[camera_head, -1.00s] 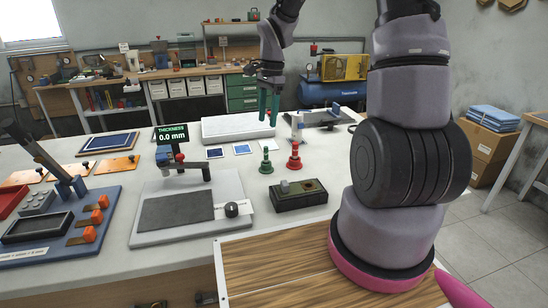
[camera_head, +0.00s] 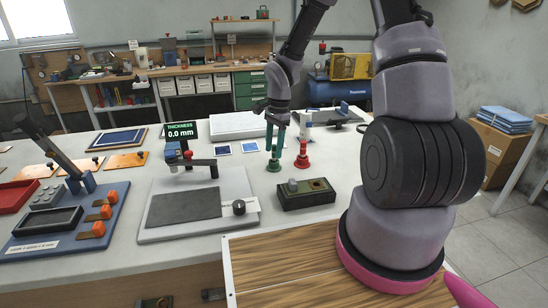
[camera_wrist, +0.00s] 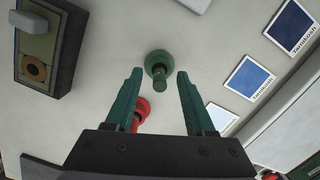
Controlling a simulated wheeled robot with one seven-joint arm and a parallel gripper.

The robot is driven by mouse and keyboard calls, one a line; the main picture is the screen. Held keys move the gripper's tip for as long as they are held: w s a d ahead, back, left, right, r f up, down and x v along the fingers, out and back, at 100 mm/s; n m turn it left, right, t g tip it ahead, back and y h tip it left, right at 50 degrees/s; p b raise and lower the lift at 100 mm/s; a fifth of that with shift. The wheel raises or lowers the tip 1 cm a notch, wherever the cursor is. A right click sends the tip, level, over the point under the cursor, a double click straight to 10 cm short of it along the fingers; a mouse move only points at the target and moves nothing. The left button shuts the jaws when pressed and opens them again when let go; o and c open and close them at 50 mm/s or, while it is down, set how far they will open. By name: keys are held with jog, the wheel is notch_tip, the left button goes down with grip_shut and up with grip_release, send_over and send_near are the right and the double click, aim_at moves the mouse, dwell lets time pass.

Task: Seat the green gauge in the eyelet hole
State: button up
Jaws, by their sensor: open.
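The green gauge (camera_head: 273,164) stands upright on the bench, with a round base and a narrow stem. My gripper (camera_head: 274,145) is open above it, fingers pointing down. In the wrist view the green gauge (camera_wrist: 158,66) shows between and just past the tips of the two green fingers of my gripper (camera_wrist: 159,74), with clear space at both sides. The dark block (camera_head: 292,203) sits nearer the front and has a brass-ringed eyelet hole (camera_head: 319,184) at its right end. The hole also shows in the wrist view (camera_wrist: 33,69) and looks empty.
A red gauge (camera_head: 302,157) stands close to the right of the green one; in the wrist view it lies partly behind a finger. The thickness tester (camera_head: 232,190) is at the left. Blue sample cards (camera_head: 249,146) lie behind.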

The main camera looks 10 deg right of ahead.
grip_shut()
jog(key=shift+r, duration=0.15)
